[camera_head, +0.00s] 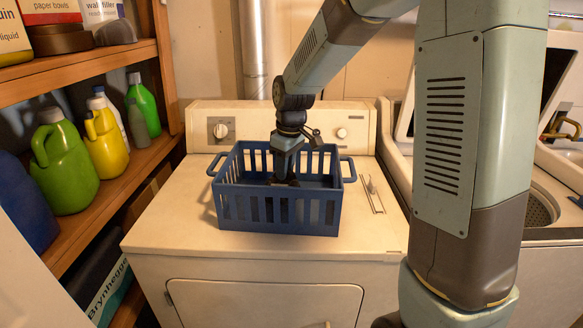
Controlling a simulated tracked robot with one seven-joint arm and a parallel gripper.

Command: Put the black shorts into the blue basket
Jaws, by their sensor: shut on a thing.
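The blue basket (278,225) stands upright on top of the white dryer, with slatted walls and a handle at each side. My gripper (285,178) reaches straight down inside the basket, near its middle and below the rim. It is shut on a dark thing (291,184), which looks like the black shorts. Most of this dark thing is hidden by the gripper and the basket's front wall. Dark patches show through the front slats, but I cannot tell cloth from shadow there. I cannot tell whether the shorts touch the basket floor.
The dryer top (165,215) is clear around the basket. A control panel (270,125) rises behind it. Wooden shelves (130,180) with green and yellow jugs stand at the left. An open washer (545,205) is at the right, partly behind my arm.

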